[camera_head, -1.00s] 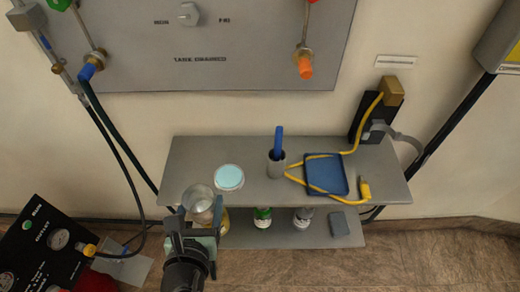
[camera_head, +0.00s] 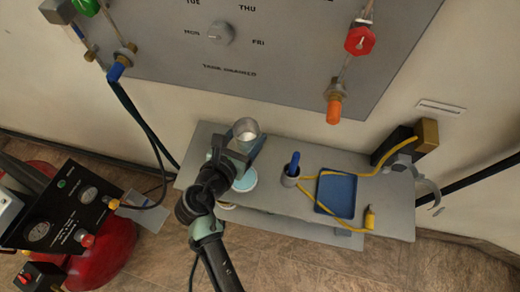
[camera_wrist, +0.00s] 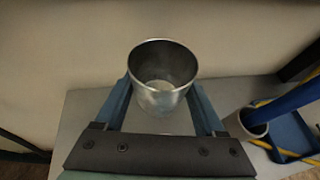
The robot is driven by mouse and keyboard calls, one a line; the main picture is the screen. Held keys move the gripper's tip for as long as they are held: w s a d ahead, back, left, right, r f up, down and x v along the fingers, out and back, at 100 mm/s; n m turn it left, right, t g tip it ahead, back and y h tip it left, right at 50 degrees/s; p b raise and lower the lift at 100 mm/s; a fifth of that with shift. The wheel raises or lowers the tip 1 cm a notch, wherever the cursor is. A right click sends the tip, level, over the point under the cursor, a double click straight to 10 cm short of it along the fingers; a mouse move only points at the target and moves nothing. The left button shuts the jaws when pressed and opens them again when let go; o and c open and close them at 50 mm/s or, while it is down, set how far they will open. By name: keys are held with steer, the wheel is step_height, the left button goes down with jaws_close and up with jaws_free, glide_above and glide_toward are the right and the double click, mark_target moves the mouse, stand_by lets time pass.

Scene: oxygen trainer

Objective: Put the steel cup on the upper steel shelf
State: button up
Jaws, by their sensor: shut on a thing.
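The steel cup (camera_head: 246,129) shows in the head view above the back left part of the upper steel shelf (camera_head: 276,142). My gripper (camera_head: 242,143) is shut on the cup. In the wrist view the cup (camera_wrist: 162,78) stands between the two finger ends, mouth toward the camera, and looks empty. The upper shelf (camera_wrist: 85,108) lies beneath it in that view. Whether the cup's bottom touches the shelf is hidden.
To the right are a grey holder (camera_head: 290,178) with a blue stick, a blue tray (camera_head: 336,192) and a yellow cable (camera_head: 369,217). The grey wall panel (camera_head: 240,65) rises behind.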

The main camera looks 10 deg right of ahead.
mark_target(248, 151)
step_height(248, 151, down, 4)
steer(key=shift+s+a+r+b, duration=0.1)
steer(key=shift+r+b, duration=0.1)
steer(key=shift+b, duration=0.15)
steer(key=shift+f+b, duration=0.45)
steer(key=shift+f, duration=1.35)
steer(key=shift+f, duration=0.15)
steer(key=o, duration=1.6)
steer(key=shift+c, duration=0.2)
